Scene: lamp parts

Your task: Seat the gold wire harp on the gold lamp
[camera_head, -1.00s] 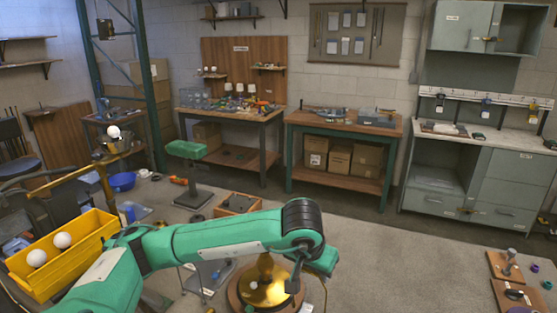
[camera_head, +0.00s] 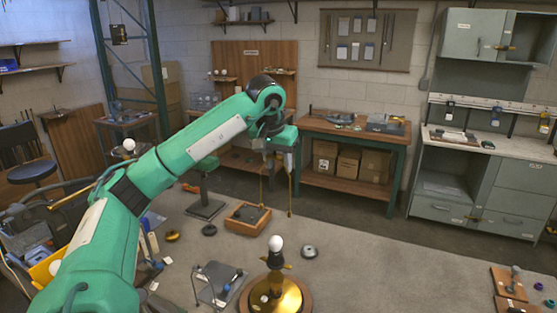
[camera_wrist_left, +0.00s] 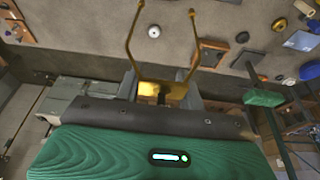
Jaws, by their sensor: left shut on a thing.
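My right gripper is not in view.
A wooden tray (camera_head: 248,219) and a grey disc (camera_head: 309,252) lie on the grey surface behind the lamp. A wire stand (camera_head: 217,283) is left of the lamp. Wooden boards (camera_head: 510,284) lie at far right. The surface right of the lamp is largely clear.

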